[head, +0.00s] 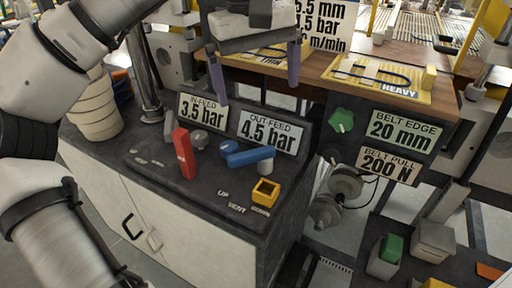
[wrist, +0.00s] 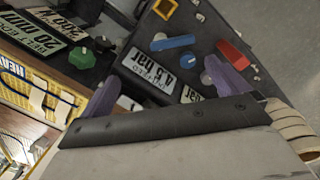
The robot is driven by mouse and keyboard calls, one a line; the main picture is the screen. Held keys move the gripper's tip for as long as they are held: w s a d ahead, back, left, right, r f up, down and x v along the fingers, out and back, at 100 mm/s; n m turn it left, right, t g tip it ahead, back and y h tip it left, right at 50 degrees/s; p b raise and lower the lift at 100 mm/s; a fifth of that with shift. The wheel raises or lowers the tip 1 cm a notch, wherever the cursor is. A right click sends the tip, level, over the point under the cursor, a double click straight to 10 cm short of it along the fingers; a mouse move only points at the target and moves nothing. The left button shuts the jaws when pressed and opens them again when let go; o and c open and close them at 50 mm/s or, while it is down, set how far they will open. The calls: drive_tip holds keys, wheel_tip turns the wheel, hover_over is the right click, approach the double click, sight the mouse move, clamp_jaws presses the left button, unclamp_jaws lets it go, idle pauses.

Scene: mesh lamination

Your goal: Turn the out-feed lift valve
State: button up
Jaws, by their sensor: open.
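The out-feed lift valve has a blue lever (head: 250,157) lying roughly level on the dark cabinet top, in front of the out-feed 4.5 bar sign (head: 270,132). The blue lever also shows in the wrist view (wrist: 172,43), ahead of the fingers and between their directions. My gripper (head: 255,88) is open and empty, its two purple fingers wide apart. It hangs above and behind the signs, apart from the lever. The fingers also show in the wrist view (wrist: 160,72).
A red lever (head: 184,153) stands upright left of the blue one, by the in-feed 3.5 bar sign (head: 202,110). A yellow square-topped part (head: 265,191) sits in front of the blue lever. A green knob (head: 341,120) is on the panel at right.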

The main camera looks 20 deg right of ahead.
sight(252, 152)
drive_tip(key=shift+y, duration=0.5)
drive_tip(key=f, duration=0.4)
drive_tip(key=f+b, duration=0.1)
drive_tip(key=f, duration=0.4)
drive_tip(key=a+f+b, duration=0.1)
drive_tip(key=f, duration=0.4)
drive_tip(key=shift+w, duration=0.35)
drive_tip(key=c, duration=1.1)
drive_tip(key=shift+d, duration=0.1)
drive_tip(key=shift+c, duration=0.2)
